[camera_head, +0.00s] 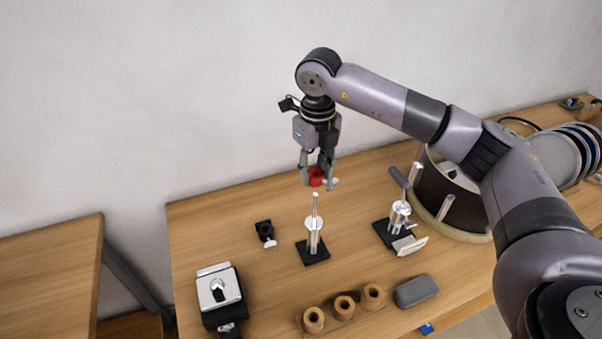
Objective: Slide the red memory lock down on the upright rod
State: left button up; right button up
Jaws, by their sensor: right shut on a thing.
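The red memory lock (316,177) is held between the fingers of my right gripper (318,183), which is shut on it. The gripper points down and holds the lock in the air just above the top of the upright rod (315,204). The lock looks apart from the rod, though the exact alignment in depth is hard to tell. My left gripper is not in view.
On the wooden table (200,236) stand a small black clamp (265,232), a white-and-black device (218,289), several brown rolls (344,306), a grey case (416,291), a second metal stand (399,218) and a large dark drum (447,190). Plates (556,158) stand at the far right.

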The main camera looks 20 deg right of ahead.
aim_at(314, 222)
jog(key=shift+d, duration=0.25)
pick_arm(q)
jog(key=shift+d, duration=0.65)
pick_arm(e)
jog(key=shift+a+b, duration=0.1)
jog(key=shift+b, duration=0.2)
jog(key=shift+f+b, duration=0.45)
jog(key=shift+f, duration=0.15)
pick_arm(q)
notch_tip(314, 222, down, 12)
jog(key=b, duration=1.1)
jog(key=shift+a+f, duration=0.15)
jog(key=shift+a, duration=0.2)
pick_arm(e)
jog(key=shift+f, duration=6.95)
jog(key=o, duration=1.2)
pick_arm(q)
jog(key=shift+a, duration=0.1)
pick_arm(e)
jog(key=shift+o, duration=0.2)
jog(key=shift+r, duration=0.1)
